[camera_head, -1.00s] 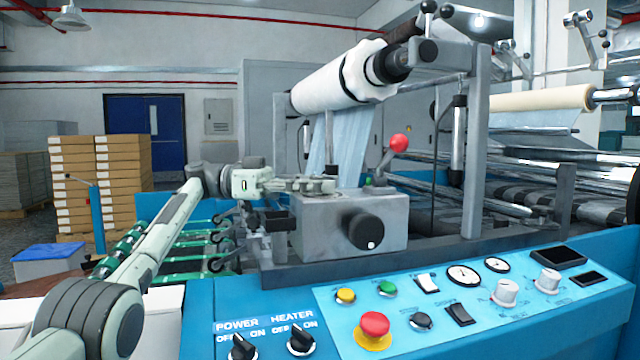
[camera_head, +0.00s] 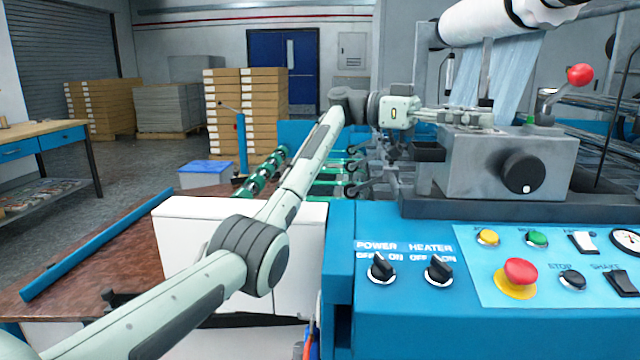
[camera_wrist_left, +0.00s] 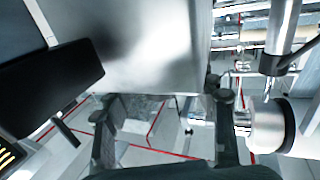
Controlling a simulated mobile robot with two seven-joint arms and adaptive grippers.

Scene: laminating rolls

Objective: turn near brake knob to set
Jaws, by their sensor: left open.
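A round black knob (camera_head: 523,173) with a white mark sits on the front face of a grey box (camera_head: 470,165) on the machine. I see no label naming it the brake knob. My left gripper (camera_head: 480,118) is at the box's top, reaching in from the left, apart from the knob. In the left wrist view my left gripper (camera_wrist_left: 163,103) is open, with nothing between its fingers. A large grey metal face (camera_wrist_left: 150,50) fills the top there, and a dark rounded part (camera_wrist_left: 50,85) is at left; I cannot tell if it is the knob. My right gripper is out of view.
A lever with a red ball (camera_head: 580,75) stands behind the box's right. The film roll (camera_head: 490,20) is above. The blue front panel carries POWER (camera_head: 382,268) and HEATER (camera_head: 438,270) switches and a red button (camera_head: 520,272). Cartons (camera_head: 245,110) stand far back.

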